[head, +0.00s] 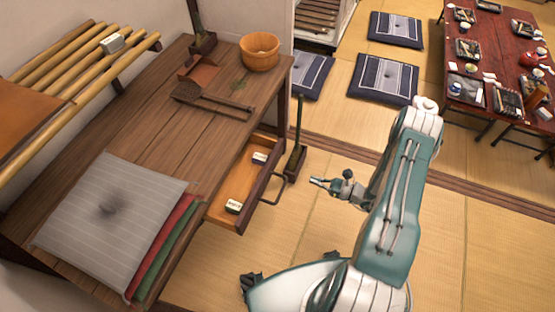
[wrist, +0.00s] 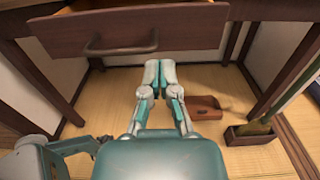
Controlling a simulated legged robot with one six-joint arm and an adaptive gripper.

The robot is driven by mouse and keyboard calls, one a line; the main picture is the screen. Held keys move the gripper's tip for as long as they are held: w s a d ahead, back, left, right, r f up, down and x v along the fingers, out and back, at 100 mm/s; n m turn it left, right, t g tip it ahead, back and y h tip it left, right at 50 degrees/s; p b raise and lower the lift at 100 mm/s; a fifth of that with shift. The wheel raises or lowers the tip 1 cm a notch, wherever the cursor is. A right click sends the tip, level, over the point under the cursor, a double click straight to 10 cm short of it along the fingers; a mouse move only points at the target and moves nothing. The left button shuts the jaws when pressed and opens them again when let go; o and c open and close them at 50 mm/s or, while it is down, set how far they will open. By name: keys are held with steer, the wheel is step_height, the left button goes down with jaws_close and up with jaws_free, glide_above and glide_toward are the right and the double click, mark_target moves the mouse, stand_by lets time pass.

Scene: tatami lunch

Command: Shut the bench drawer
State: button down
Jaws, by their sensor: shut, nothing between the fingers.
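The bench drawer (head: 229,222) stands pulled out from the right side of the wooden bench (head: 150,110). Two small white boxes (head: 234,206) lie inside it. Its dark bow handle (head: 279,189) is on the drawer front, and the handle also shows at the upper left of the wrist view (wrist: 122,47). My gripper (head: 314,182) is shut and empty, to the right of the handle and apart from it in the head view. In the wrist view my gripper (wrist: 159,66) points toward the drawer front (wrist: 130,32), with its fingertips showing below the front's lower edge.
A broom with a box base (head: 296,160) stands on the floor beside the bench. Cushions (head: 105,215) and a wooden tub (head: 260,52) rest on the bench top.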

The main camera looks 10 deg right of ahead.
mark_target(271, 166)
steer(key=x, duration=1.4)
steer(key=shift+s+a, duration=0.1)
steer(key=shift+a, duration=0.05)
steer(key=x, duration=1.1)
steer(key=shift+a, duration=0.25)
steer(key=shift+d, duration=0.15)
